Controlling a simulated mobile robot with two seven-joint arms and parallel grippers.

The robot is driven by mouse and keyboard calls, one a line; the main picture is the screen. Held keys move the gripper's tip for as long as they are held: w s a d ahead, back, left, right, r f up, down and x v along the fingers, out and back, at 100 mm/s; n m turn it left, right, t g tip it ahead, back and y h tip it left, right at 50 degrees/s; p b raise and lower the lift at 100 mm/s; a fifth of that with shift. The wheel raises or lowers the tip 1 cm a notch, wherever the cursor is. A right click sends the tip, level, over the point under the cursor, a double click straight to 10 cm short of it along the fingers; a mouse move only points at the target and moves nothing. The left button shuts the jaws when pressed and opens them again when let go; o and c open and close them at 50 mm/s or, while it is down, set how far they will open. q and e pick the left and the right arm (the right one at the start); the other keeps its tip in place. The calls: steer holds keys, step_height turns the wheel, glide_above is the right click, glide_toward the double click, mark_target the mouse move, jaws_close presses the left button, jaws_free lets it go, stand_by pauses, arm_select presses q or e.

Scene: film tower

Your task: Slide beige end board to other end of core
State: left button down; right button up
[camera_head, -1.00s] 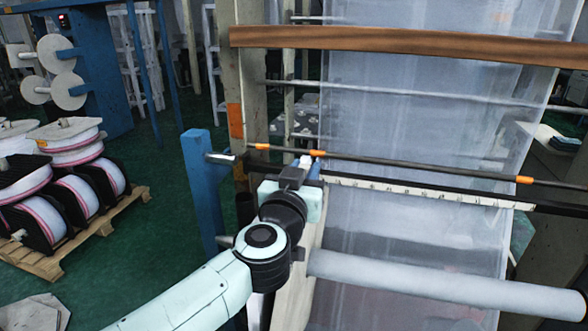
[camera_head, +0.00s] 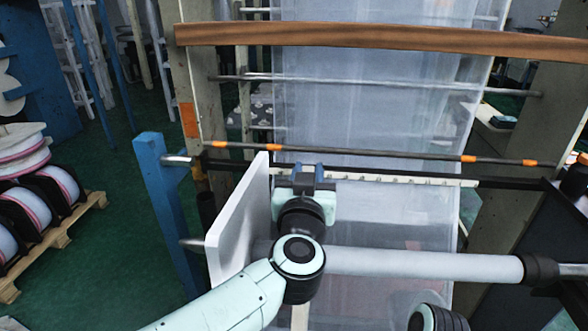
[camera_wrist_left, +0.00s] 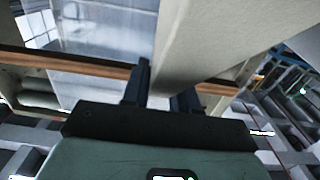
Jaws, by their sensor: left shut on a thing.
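My left gripper (camera_head: 308,176) is shut on the beige end board; the wrist view shows the board (camera_wrist_left: 225,40) running up and right from between the two dark fingers (camera_wrist_left: 162,88). In the head view my arm hides most of it, and only a narrow beige strip (camera_head: 300,318) shows below the arm. The pale grey core (camera_head: 425,263) lies level, running right from behind my arm. A large pale board (camera_head: 238,222) stands upright around the core's left part, left of my gripper. My right gripper cannot be made out.
A dark bar with orange bands (camera_head: 380,154) and a wooden beam (camera_head: 400,37) cross behind the gripper, in front of hanging clear film (camera_head: 370,105). A blue post (camera_head: 165,210) stands left. A black fitting (camera_head: 540,270) is at the core's right end.

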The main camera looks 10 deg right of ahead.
arm_select(q)
steer(key=d, duration=0.3)
steer(key=shift+s+f+p, duration=0.1)
steer(key=shift+s+p, duration=0.25)
steer(key=shift+p, duration=0.05)
arm_select(e)
steer(key=shift+w+r, duration=0.65)
steer(key=shift+w, duration=0.1)
arm_select(q)
steer(key=s+d, duration=0.3)
steer(key=d, duration=1)
steer(key=shift+s+d+f+p, duration=0.15)
steer(key=shift+s+d+p, duration=0.15)
steer(key=shift+s+p, duration=0.15)
arm_select(e)
steer(key=shift+w+r, duration=0.6)
steer(key=shift+w, duration=0.15)
arm_select(q)
steer(key=shift+w+a, duration=0.1)
steer(key=shift+w, duration=0.05)
